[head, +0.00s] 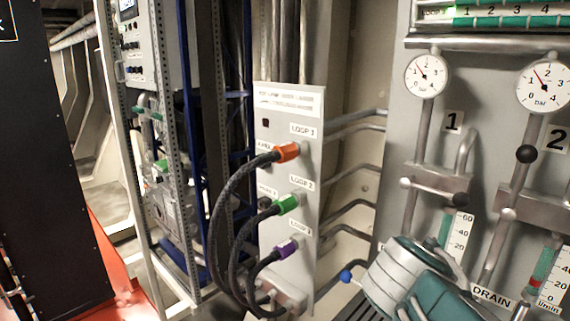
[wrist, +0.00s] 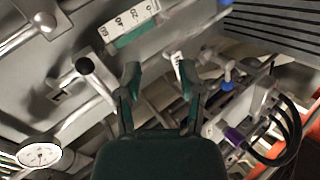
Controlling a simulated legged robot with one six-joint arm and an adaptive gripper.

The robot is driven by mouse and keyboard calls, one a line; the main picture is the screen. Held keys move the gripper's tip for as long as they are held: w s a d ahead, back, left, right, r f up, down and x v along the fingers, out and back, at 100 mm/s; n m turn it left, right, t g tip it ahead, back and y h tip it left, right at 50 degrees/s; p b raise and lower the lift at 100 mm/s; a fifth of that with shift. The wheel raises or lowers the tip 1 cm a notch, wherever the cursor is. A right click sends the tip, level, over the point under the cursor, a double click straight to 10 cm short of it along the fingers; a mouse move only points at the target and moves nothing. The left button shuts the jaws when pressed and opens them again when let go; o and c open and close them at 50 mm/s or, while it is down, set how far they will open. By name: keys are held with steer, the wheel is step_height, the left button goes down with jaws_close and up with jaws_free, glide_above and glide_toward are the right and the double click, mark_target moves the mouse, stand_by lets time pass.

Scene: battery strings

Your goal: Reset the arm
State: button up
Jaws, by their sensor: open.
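My gripper (wrist: 160,88) is open in the wrist view. Its two teal fingers stand apart with no object visible between them. Grey pipes and fittings of the gauge panel show behind the fingers, and I cannot tell the distance to them. In the head view my arm, grey and teal, fills the lower right in front of the gauge panel (head: 385,180). The fingertips cannot be made out there.
A loop panel (head: 275,110) at centre holds orange (head: 286,152), green (head: 287,204) and purple (head: 287,248) connectors with black cables looping left. Two round gauges (head: 427,76) (head: 543,87), pipes and a black knob (head: 526,154) stick out at right.

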steer(key=s+a+f+m+g+y, duration=0.2)
steer(key=s+a+f+m+y, duration=0.3)
steer(key=s+a+f+y, duration=0.3)
step_height(320, 180, down, 3)
steer(key=shift+s+a+f+m, duration=0.1)
steer(key=shift+s+a+m, duration=0.25)
steer(key=shift+s, duration=0.6)
steer(key=shift+s, duration=0.1)
